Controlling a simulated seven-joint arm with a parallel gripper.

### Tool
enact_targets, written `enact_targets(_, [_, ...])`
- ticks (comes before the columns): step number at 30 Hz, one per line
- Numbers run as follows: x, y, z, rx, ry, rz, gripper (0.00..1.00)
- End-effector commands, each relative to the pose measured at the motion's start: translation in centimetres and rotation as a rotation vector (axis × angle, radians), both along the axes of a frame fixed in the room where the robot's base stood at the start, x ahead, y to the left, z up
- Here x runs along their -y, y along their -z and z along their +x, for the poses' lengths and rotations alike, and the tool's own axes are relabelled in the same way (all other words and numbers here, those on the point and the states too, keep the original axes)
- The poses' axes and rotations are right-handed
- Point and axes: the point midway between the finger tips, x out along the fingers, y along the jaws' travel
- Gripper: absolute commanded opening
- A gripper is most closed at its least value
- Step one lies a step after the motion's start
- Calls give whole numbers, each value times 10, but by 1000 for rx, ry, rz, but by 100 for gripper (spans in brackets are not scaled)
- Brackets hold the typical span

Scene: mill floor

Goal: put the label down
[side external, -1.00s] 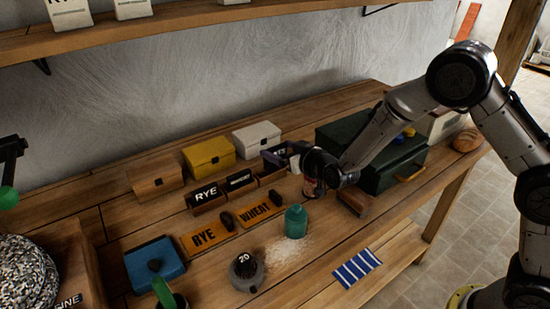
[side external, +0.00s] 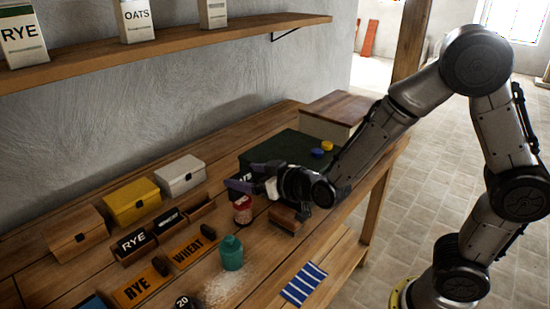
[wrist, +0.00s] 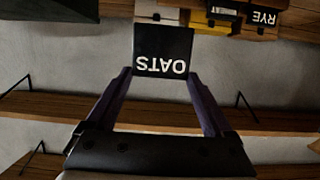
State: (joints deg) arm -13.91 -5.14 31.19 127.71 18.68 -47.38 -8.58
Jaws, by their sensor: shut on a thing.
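The label is a black plate reading OATS (wrist: 164,52), upside down in the wrist view, and held between the tips of my gripper's two purple fingers (wrist: 159,76). A row of wooden label holders stands on the bench. One holds a black RYE label (side external: 132,241), the one beside it holds another black label (side external: 168,219), and the right-hand holder (side external: 201,208) looks empty.
Behind the holders stand a wooden box (side external: 77,233), a yellow box (side external: 132,201) and a white box (side external: 181,175). A red jar (side external: 242,209), a teal bottle (side external: 232,253), orange RYE (side external: 137,287) and WHEAT (side external: 188,252) plates and a striped cloth (side external: 304,283) lie nearer.

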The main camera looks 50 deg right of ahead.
Motion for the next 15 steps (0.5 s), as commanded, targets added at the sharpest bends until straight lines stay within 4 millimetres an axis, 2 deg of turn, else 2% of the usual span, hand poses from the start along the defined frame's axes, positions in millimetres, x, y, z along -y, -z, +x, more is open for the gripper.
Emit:
enact_targets(5, [49,-29,-6,14,101,2,30])
enact_targets(12, [128,-79,-28,12,278,1,30])
enact_targets(15, [149,-95,-36,10,333,2,30])
